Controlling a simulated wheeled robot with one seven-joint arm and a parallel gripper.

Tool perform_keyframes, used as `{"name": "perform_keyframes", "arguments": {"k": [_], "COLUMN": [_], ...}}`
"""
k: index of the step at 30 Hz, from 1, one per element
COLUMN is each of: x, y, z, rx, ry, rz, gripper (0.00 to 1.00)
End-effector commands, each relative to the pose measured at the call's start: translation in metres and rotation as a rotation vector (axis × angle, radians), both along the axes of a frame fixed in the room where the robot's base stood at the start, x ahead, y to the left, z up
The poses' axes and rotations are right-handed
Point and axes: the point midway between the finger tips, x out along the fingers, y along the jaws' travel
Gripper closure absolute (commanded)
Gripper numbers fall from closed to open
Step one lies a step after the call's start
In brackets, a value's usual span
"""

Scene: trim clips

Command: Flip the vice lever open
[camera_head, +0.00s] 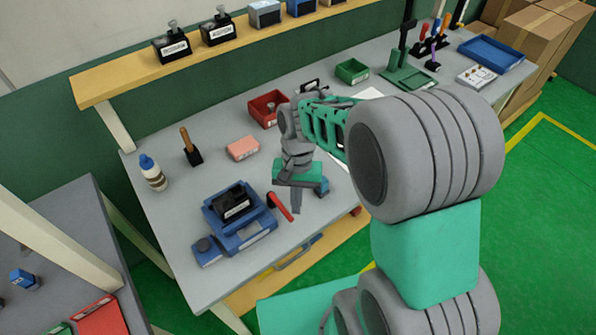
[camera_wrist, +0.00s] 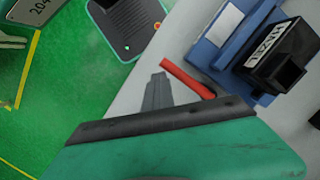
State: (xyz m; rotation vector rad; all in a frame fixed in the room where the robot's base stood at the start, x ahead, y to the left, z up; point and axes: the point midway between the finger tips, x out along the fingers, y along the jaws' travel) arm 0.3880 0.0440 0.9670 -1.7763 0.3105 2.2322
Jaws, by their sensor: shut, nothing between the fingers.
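The blue vice (camera_head: 237,222) sits near the front edge of the grey workbench, with a black labelled block (camera_head: 232,202) in it. Its red lever (camera_head: 281,206) sticks out on the vice's right side. In the wrist view the red lever (camera_wrist: 187,78) lies just right of my fingertips, and the blue vice (camera_wrist: 222,42) and the black block (camera_wrist: 283,55) are at the upper right. My gripper (camera_head: 296,208) points down beside the lever, shut and empty. Its closed fingers (camera_wrist: 157,90) show close to the lever; I cannot tell whether they touch it.
On the workbench (camera_head: 190,262) are a pink block (camera_head: 242,148), a red bin (camera_head: 268,108), a bottle (camera_head: 152,172) and a wooden-handled tool (camera_head: 190,146). A green bin (camera_head: 352,71) and a blue tray (camera_head: 491,53) stand farther back. Green floor lies beyond the front edge.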

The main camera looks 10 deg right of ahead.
Motion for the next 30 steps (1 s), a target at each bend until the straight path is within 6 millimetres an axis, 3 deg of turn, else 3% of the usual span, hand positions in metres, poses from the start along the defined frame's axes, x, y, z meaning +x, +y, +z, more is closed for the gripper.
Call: {"name": "perform_keyframes", "arguments": {"k": [10,17,24,30], "x": [-0.003,0.009,0.016,0.019], "y": [-0.001,-0.035,-0.047,-0.054], "z": [-0.001,0.009,0.063,0.097], "rx": [0.003,0.002,0.002,0.002], "ry": [0.011,0.004,-0.003,0.000], "rz": [0.006,0.003,0.009,0.010], "gripper": [1.00,1.00,1.00,1.00]}}
